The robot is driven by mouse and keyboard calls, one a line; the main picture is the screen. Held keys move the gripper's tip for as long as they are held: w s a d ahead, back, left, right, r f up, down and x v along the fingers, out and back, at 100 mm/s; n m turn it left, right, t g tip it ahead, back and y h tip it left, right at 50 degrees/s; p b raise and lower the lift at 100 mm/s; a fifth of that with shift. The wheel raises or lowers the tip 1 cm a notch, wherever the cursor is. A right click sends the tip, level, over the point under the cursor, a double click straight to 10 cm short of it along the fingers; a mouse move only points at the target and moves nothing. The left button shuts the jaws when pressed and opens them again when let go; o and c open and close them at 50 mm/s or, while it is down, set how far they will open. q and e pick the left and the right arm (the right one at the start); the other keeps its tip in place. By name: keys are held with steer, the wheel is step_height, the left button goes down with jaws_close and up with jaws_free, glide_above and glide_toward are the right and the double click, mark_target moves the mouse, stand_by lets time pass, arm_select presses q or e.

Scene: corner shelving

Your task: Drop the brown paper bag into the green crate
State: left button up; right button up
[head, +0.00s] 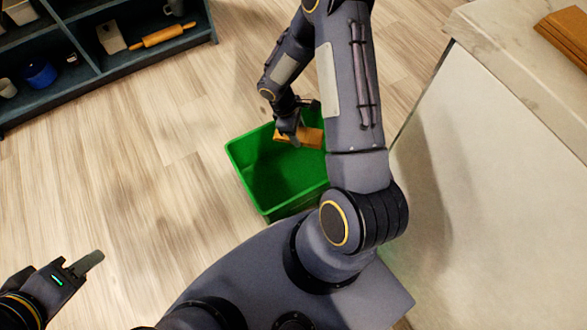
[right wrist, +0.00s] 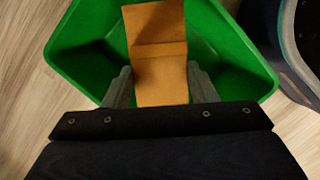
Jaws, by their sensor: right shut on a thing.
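The brown paper bag (head: 311,138) is over the far part of the green crate (head: 246,178) in the head view. My right gripper (head: 290,130) is shut on the bag. In the right wrist view the bag (right wrist: 158,55) sits between the two fingers of my right gripper (right wrist: 160,88), with the green crate (right wrist: 85,45) around and beneath it. I cannot tell how far the bag is above the crate floor. The visible part of the crate inside is empty. My left gripper (head: 88,262) is at the lower left, away from the crate; its finger opening is not clear.
A dark shelf unit (head: 120,65) stands at the upper left, holding a rolling pin (head: 165,36), a blue pot (head: 39,74) and other items. A white counter (head: 490,170) stands at the right, close to the crate. Wooden floor (head: 160,200) left of the crate is clear.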

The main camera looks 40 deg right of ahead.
step_height(320, 180, down, 5)
steer(key=b, duration=0.3)
steer(key=shift+f+b, duration=0.2)
steer(key=shift+b, duration=0.2)
steer(key=o, duration=1)
steer(key=shift+o, duration=0.2)
steer(key=p+v, duration=0.3)
steer(key=v, duration=0.4)
steer(key=shift+w+a+r, duration=0.1)
steer(key=shift+r, duration=0.3)
